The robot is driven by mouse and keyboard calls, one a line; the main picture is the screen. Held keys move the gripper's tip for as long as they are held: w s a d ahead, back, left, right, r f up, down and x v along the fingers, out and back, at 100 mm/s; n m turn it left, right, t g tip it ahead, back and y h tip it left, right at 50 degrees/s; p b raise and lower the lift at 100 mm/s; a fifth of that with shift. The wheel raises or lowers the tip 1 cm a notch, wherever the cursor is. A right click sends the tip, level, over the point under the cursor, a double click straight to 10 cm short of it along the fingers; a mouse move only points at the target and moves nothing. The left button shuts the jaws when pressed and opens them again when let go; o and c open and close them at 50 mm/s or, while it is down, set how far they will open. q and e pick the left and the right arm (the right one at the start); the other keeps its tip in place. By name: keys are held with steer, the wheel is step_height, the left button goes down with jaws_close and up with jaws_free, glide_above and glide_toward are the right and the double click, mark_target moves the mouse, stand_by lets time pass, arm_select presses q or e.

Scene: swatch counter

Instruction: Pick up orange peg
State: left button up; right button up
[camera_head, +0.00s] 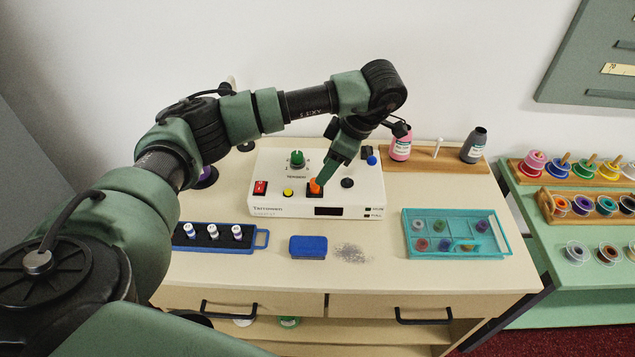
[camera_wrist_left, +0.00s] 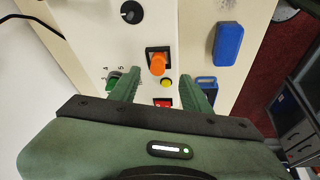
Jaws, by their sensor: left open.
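The orange peg (camera_head: 314,187) stands in a black square socket on top of the white instrument box (camera_head: 270,209). In the left wrist view the orange peg (camera_wrist_left: 157,63) is seen ahead of the fingers. My left gripper (camera_head: 325,180) points down at the box, right beside the peg in the head view. In the left wrist view the left gripper (camera_wrist_left: 160,90) is open, with nothing between its fingers. Whether a finger touches the peg cannot be told. My right gripper is not in view.
The box also carries a green knob (camera_head: 297,158), a red switch (camera_head: 260,188), a yellow button (camera_head: 288,193) and a black knob (camera_head: 348,183). In front are a blue vial rack (camera_head: 262,239), a blue block (camera_head: 308,246) and a teal tray (camera_head: 407,248). A wooden stand (camera_head: 425,160) with bottles is behind right.

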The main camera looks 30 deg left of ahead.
mark_target(315, 186)
arm_select(q)
steer(key=shift+x, duration=1)
steer(key=shift+a+f+p, duration=0.45)
steer(key=shift+p, duration=0.4)
steer(key=x, duration=0.2)
steer(key=shift+f, duration=0.35)
steer(key=c, duration=0.3)
jaws_close()
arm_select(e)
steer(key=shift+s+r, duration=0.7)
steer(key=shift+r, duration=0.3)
